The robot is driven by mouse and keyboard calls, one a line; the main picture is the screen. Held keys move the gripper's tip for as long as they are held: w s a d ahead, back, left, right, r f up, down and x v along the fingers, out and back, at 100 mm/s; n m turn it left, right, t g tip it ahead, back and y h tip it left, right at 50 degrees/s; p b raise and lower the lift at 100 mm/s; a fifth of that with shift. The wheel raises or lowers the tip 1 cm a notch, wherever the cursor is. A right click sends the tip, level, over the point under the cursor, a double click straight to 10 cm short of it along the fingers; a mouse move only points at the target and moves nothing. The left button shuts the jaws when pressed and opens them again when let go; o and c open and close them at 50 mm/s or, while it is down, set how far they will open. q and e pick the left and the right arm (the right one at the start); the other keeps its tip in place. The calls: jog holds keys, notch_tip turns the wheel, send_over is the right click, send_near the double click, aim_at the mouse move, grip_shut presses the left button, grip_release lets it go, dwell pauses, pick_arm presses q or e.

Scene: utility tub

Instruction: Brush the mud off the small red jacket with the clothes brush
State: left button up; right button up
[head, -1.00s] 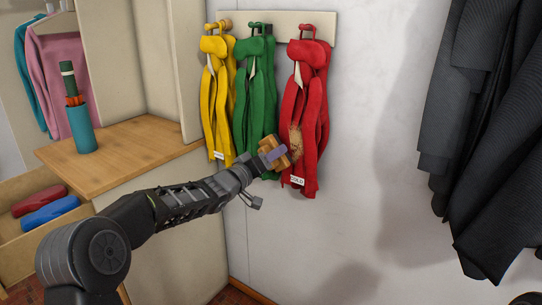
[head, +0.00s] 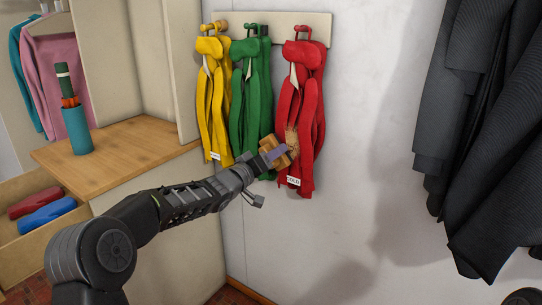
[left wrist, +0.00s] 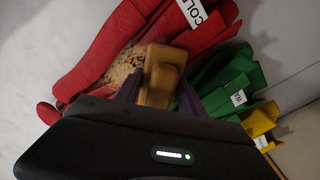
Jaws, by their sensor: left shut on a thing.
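The small red jacket (head: 309,95) hangs from a peg at the right end of the rack in the head view, with a white label at its hem. A brown speckled mud patch (head: 291,136) is on its lower front; in the left wrist view the patch (left wrist: 118,74) lies beside the brush. My left gripper (head: 273,153) is shut on the wooden clothes brush (head: 281,143), which also shows in the left wrist view (left wrist: 160,78). The brush is at the patch's edge and partly covers it; I cannot tell whether its bristles touch the cloth. My right gripper is not in view.
Green (head: 256,95) and yellow (head: 212,90) jackets hang left of the red one. Dark coats (head: 480,120) hang at the far right. A wooden counter (head: 125,150) holds a teal cylinder (head: 77,130). Bare white wall lies between the red jacket and the coats.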

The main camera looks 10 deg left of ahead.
aim_at(283, 158)
pick_arm(q)
jog(key=shift+s+d+f+b, duration=0.1)
jog(key=shift+s+d+b, duration=0.2)
jog(key=shift+d+b, duration=0.3)
jog(key=shift+s+d+f+b, duration=0.1)
jog(key=shift+s+d+b, duration=0.15)
jog(key=shift+d+b, duration=0.3)
jog(key=shift+s+d+r, duration=0.15)
jog(key=shift+s+d, duration=0.05)
jog(key=shift+d, duration=0.2)
jog(key=shift+r, duration=0.1)
jog(key=d+b, duration=0.2)
jog(key=s+d+b, duration=0.1)
jog(key=shift+f+b, duration=0.25)
jog(key=shift+b, duration=0.1)
jog(key=shift+s+d+r, duration=0.1)
jog(key=shift+d+r, duration=0.15)
jog(key=shift+d, duration=0.15)
